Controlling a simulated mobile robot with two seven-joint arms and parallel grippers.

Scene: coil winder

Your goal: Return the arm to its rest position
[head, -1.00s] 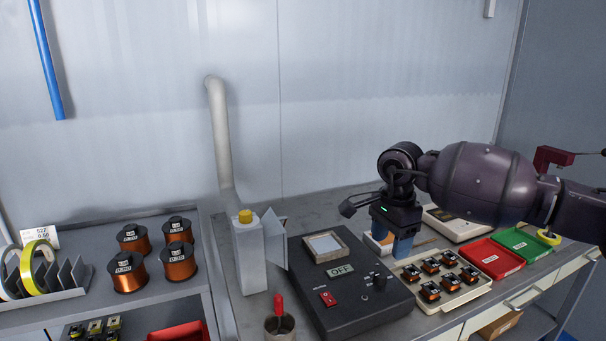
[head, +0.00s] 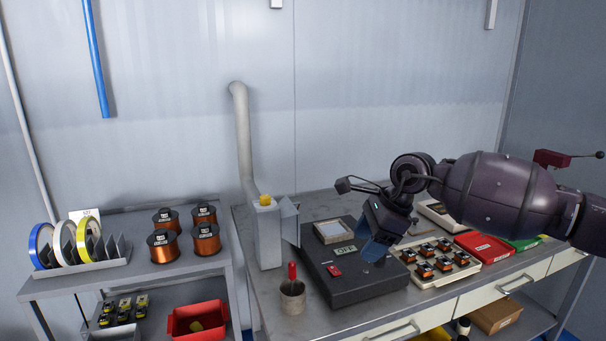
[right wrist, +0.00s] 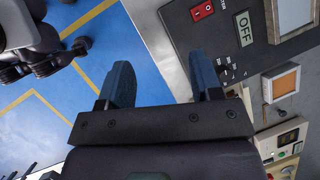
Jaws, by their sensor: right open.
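My right arm (head: 500,190) comes in from the right in the head view and reaches over the bench. My right gripper (head: 374,252) is tilted, above the right part of the black control box. In the right wrist view its two blue-grey fingers (right wrist: 165,88) are apart with nothing between them. The control box (head: 345,290) has a display reading OFF and a red switch; its panel also shows in the right wrist view (right wrist: 237,62). My left gripper is not in the head view.
A tray of small coils (head: 460,262), a red tray (head: 485,247) and a green tray (head: 522,243) lie right of the box. A cup with a red-handled tool (head: 292,300) stands at the front left. Copper spools (head: 205,238) and tape rolls (head: 64,245) are on the left shelf.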

